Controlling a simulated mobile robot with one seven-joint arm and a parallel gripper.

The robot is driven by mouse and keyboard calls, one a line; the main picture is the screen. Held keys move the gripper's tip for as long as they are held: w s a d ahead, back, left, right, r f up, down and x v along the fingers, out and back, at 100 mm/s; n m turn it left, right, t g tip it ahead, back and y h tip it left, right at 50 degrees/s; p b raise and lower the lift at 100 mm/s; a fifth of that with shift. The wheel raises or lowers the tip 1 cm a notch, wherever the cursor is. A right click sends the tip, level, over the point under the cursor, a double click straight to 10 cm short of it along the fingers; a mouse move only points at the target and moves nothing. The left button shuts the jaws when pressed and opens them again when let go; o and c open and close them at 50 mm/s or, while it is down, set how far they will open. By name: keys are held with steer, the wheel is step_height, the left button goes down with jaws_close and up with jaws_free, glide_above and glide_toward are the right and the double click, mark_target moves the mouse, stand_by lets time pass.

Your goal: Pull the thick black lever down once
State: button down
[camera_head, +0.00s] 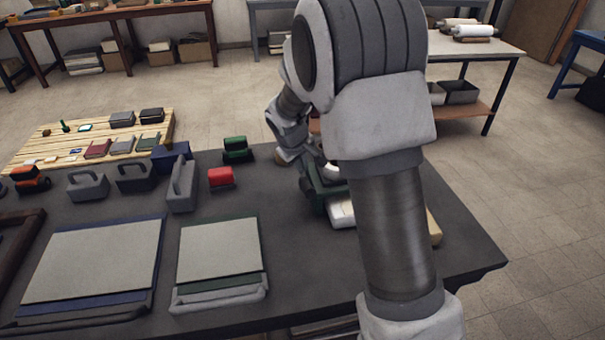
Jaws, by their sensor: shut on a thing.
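A dark green machine (322,188) stands on the dark table, right of the middle, partly covered by my arm. A white block (341,213) shows at its front. My gripper (305,167) is at the upper left of the machine, small in view and partly hidden. It is shut on a dark part there, which looks like the thick black lever. The lever's full shape and angle cannot be made out behind my wrist and arm.
On the table (480,262) lie a large grey pad (95,262), a smaller pad (218,248), several grey handled blocks (182,187), a red block (221,177) and a green block (236,150). A wooden board (40,152) holds small items at the back left. The right front corner is clear.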

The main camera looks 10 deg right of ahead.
steer(key=shift+s+d+f+g, duration=0.15)
steer(key=shift+s+d+f, duration=0.2)
steer(key=shift+f, duration=0.15)
steer(key=shift+s+d+f+g, duration=0.15)
steer(key=shift+s+d+f, duration=0.15)
steer(key=shift+f, duration=0.2)
steer(key=r+p, duration=0.1)
steer(key=w+r+p, duration=0.1)
steer(key=r, duration=0.1)
steer(key=w+r+p, duration=0.1)
steer(key=p, duration=0.1)
steer(key=shift+w+d+r, duration=0.1)
steer(key=shift+d+r, duration=0.05)
steer(key=shift+r, duration=0.25)
steer(key=shift+w+a, duration=0.15)
steer(key=shift+a, duration=0.15)
steer(key=shift+a, duration=0.15)
steer(key=shift+r, duration=0.1)
